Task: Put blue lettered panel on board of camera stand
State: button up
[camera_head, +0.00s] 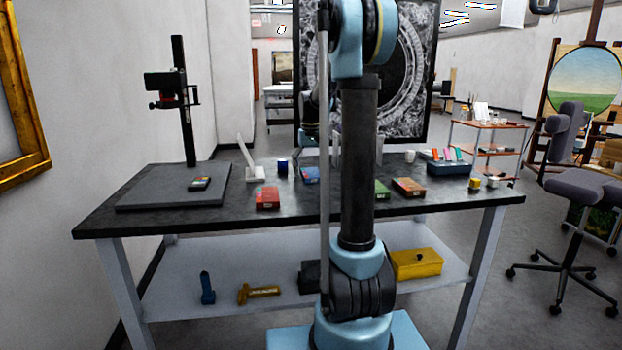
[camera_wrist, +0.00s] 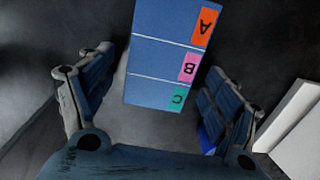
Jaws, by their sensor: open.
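The blue lettered panel (camera_wrist: 150,55) shows upside down in the wrist view, with orange A, pink B and green C labels along one edge. A small blue piece (camera_head: 310,175) on the table, partly behind my arm in the head view, appears to be the same panel. My gripper (camera_wrist: 157,68) is open, its fingers on either side of the panel with gaps and nothing held. In the head view my arm hides much of the gripper. The camera stand at the left has a flat grey board (camera_head: 150,193), a black column (camera_head: 184,110) and a camera (camera_head: 167,88).
A small dark item (camera_head: 200,184) lies on the board's right part. A white stand (camera_head: 250,165) and blue cup (camera_head: 283,167) are left of the panel. A blue container (camera_head: 448,168) stands right.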

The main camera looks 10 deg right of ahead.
aim_at(311, 171)
jog(key=c, duration=1.3)
jog(key=shift+o, duration=0.2)
notch_tip(311, 171, up, 10)
